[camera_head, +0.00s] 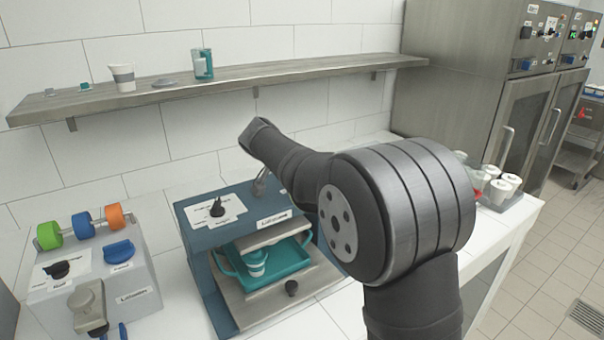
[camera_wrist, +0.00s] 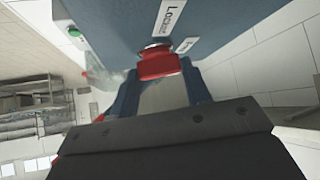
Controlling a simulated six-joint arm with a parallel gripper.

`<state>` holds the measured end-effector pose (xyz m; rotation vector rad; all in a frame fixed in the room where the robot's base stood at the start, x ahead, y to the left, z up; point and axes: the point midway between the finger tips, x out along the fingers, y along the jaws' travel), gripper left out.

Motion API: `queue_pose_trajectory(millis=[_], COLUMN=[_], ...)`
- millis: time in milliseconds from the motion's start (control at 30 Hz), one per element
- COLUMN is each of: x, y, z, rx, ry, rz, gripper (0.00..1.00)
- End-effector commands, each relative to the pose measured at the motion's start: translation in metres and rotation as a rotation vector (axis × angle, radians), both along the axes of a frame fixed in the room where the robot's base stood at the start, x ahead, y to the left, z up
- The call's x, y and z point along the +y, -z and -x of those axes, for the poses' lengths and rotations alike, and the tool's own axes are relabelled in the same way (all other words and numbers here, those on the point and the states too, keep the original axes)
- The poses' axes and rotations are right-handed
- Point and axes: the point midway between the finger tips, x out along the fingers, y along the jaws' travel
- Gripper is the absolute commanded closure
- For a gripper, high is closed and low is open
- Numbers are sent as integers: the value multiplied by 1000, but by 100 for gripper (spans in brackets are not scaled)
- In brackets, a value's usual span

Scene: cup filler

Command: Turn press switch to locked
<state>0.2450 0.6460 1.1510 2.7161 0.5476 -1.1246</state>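The press (camera_head: 200,245) is a blue-grey machine at the centre left in the head view. On its top is a white label plate with a small dark switch knob (camera_head: 217,208). My gripper is hidden in the head view. In the wrist view its dark body (camera_wrist: 165,145) fills the bottom. Blue upright parts beyond it may be its fingers. A red knob (camera_wrist: 158,65) sits between them, under a blue body with a "Locked" label (camera_wrist: 172,18).
A teal tray (camera_head: 285,264) with a striped cup sits in the press opening. A grey dispenser (camera_head: 130,275) with coloured rollers stands at left. Several white cups (camera_head: 503,188) stand on a tray at right. A shelf (camera_head: 220,80) runs along the wall.

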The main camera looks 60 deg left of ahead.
Motion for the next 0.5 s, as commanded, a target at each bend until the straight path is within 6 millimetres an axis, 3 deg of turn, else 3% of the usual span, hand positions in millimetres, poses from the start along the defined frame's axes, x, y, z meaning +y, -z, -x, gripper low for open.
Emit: queue_pose_trajectory(millis=[33,100,500], x=[0,0,-2], y=[0,0,0], z=[0,0,-1], rx=[0,0,1], ry=[0,0,-76], rz=[0,0,-1], gripper=[70,79,79])
